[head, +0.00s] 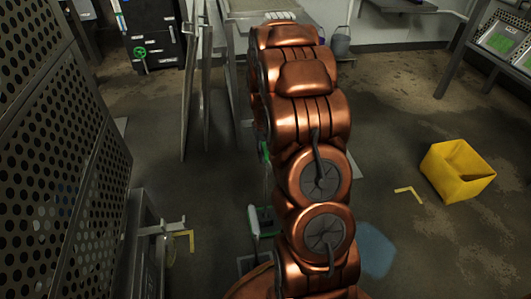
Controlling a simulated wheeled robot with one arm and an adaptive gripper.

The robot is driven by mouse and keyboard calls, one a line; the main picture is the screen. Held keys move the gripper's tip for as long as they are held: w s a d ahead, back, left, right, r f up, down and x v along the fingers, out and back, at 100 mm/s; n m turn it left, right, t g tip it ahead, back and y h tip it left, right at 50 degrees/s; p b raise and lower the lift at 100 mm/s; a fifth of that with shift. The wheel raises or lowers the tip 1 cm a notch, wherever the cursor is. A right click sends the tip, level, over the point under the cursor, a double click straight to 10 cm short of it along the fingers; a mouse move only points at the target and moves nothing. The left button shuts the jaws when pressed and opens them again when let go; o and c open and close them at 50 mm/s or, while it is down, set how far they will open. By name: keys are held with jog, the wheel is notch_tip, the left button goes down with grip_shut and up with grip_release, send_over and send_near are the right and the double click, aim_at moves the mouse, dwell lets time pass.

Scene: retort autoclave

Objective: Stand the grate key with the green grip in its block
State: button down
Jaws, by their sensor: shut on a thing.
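My copper-coloured arm fills the middle of the head view and hides whatever is straight behind it. My gripper does not show. A small green piece (264,151) shows at the arm's left edge, with a thin pale line below it. It may be the green grip of the grate key, but too little shows to be sure. Lower down, a small white and green object (262,222) with a dark middle sits partly behind the arm. I cannot tell whether it is the block.
A perforated metal panel (50,170) stands close on the left. A yellow bin (458,170) is on the floor at right. A dark cabinet (155,30) with a green handwheel (140,52), a grey bucket (341,42) and a console (500,45) stand farther back. Floor right of my arm is mostly clear.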

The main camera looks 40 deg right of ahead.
jog(key=shift+f, duration=1.7)
jog(key=c, duration=1)
grip_release()
jog(key=shift+o, duration=0.2)
jog(key=r, duration=0.4)
jog(key=w+r, duration=0.1)
jog(key=r, duration=0.6)
jog(key=shift+w+d+r, duration=0.15)
jog(key=shift+d+r, duration=0.15)
jog(key=shift+r, duration=0.1)
jog(key=s+a+r+n+p, duration=0.1)
jog(key=s+a+r+p, duration=0.7)
jog(key=r, duration=0.4)
jog(key=s+a+r+n+p, duration=0.1)
jog(key=s+a+r+p, duration=0.45)
jog(key=r+p, duration=0.55)
jog(key=s+a+r+n+p, duration=0.2)
jog(key=s+a+r+p, duration=0.45)
jog(key=r, duration=0.65)
jog(key=s+a+r+n+p, duration=0.1)
jog(key=s+a+r+p, duration=0.3)
jog(key=s+r+p, duration=0.5)
jog(key=shift+s+g+h+p, duration=0.3)
jog(key=shift+s+p, duration=0.5)
jog(key=shift+p, duration=0.05)
